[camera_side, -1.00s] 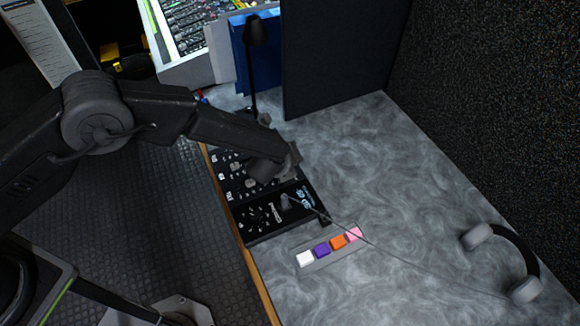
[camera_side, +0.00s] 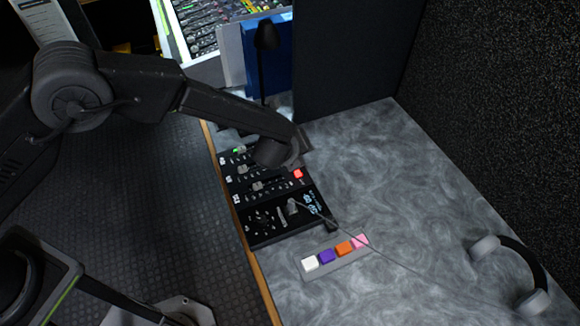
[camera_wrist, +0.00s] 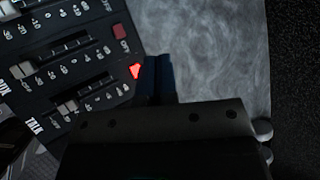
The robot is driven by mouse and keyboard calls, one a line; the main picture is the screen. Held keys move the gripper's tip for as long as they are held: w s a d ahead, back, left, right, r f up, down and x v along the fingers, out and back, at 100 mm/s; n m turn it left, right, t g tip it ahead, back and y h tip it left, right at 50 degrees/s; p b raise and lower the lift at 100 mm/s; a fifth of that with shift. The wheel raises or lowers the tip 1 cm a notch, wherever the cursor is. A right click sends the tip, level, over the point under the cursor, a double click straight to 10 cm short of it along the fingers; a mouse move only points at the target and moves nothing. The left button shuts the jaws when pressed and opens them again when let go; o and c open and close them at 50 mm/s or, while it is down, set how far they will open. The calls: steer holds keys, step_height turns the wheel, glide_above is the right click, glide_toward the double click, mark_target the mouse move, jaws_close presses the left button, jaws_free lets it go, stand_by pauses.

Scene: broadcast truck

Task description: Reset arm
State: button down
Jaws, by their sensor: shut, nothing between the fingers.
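My gripper (camera_side: 292,152) hangs over the far part of a black control panel (camera_side: 262,222) in the side view, at the panel's right edge. In the wrist view its dark fingers (camera_wrist: 157,76) are together with nothing between them. A lit red button (camera_side: 298,174) shows just below the gripper; in the wrist view this red light (camera_wrist: 136,71) is just left of the fingertips. A dim red button (camera_wrist: 119,31) sits further up the panel there. I cannot tell whether the fingers touch the panel. Part of the panel is hidden behind my gripper.
A thin cable crosses to grey headphones (camera_side: 511,268). A black gooseneck stem (camera_side: 265,65) and a dark partition (camera_side: 345,60) stand behind. The grey tabletop (camera_side: 400,180) is mostly clear.

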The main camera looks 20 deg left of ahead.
steer(key=s+a+r+n+g+y, duration=0.1)
steer(key=s+a+r+n+y, duration=0.15)
steer(key=a+r+n, duration=0.6)
steer(key=s+a+r+n+y, duration=0.1)
steer(key=s+a+r+n, duration=0.35)
steer(key=a+r, duration=0.7)
steer(key=s+a+r+n+g, duration=0.1)
steer(key=s+a+r+n, duration=0.25)
steer(key=s, duration=0.25)
steer(key=s+a+r+n+g, duration=0.1)
steer(key=s+a+r+n, duration=0.1)
steer(key=s+r+n, duration=0.25)
steer(key=s+a+n+h, duration=0.1)
steer(key=s+n+h, duration=0.2)
steer(key=s, duration=1.1)
steer(key=n, duration=0.3)
steer(key=shift+a+n+g, duration=0.3)
steer(key=shift+a, duration=0.05)
